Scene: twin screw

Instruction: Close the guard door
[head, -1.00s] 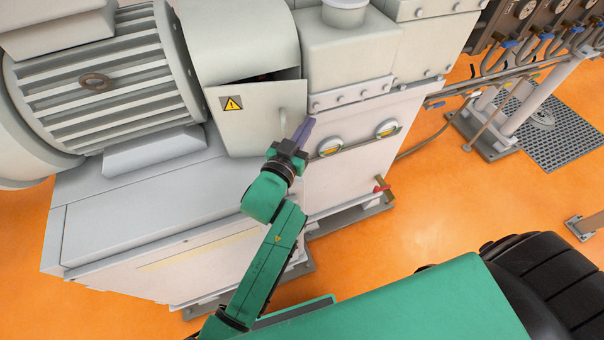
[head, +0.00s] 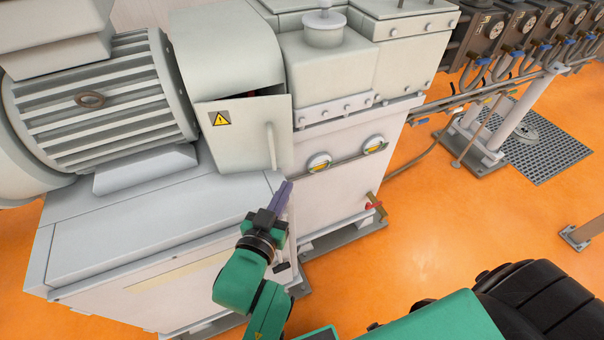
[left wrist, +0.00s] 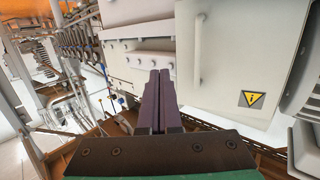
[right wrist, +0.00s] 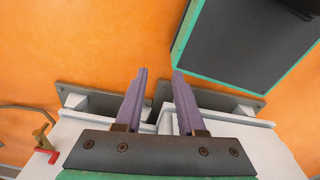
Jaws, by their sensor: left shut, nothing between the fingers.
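The guard door (head: 238,145) is a pale grey panel with a yellow warning sign and an upright bar handle (head: 271,146). A dark gap shows along its top edge, so it stands slightly ajar. My left gripper (head: 285,190) is shut and empty, below and a little right of the handle, apart from it in the picture. In the left wrist view the door (left wrist: 235,75) and its handle (left wrist: 198,50) lie to the right of the shut fingers (left wrist: 160,85). My right gripper (right wrist: 157,98) is open and empty in the right wrist view, over the machine's foot.
A large ribbed motor (head: 100,95) sits left of the door. The gearbox block (head: 325,70) with two round sight glasses stands to the right. A red-handled valve (head: 373,202) juts from the base. Orange floor (head: 430,230) is open at the right.

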